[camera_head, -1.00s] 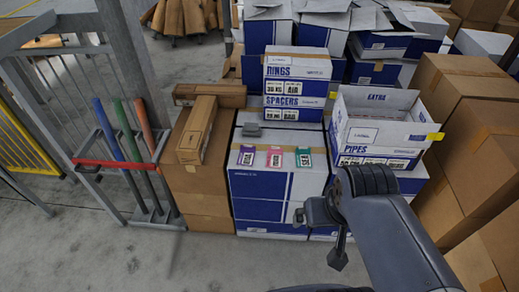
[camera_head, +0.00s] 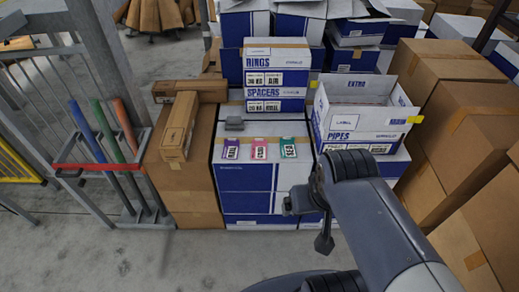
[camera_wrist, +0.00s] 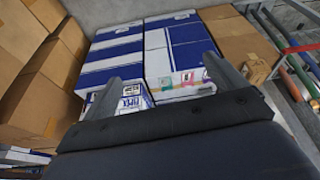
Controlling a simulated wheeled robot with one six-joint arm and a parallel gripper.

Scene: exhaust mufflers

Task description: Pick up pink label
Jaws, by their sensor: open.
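The pink label (camera_head: 259,149) lies flat on top of a blue and white box (camera_head: 265,180), between a purple label (camera_head: 230,149) on its left and a green label (camera_head: 288,148) on its right. In the wrist view the pink label (camera_wrist: 185,76) shows small, between my two spread fingers and beyond them. My gripper (camera_wrist: 165,84) is open with nothing between its fingers. In the head view my arm reaches in from the lower right, and its end is to the right of the labels, apart from them. The fingertips are hard to make out there.
A grey device (camera_head: 234,123) sits behind the labels, before the stacked Rings and Spacers boxes (camera_head: 275,75). An open Pipes box (camera_head: 360,115) stands right of the labels. Brown cartons (camera_head: 182,130) and a rack with coloured tubes (camera_head: 105,130) are left. The floor in front is clear.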

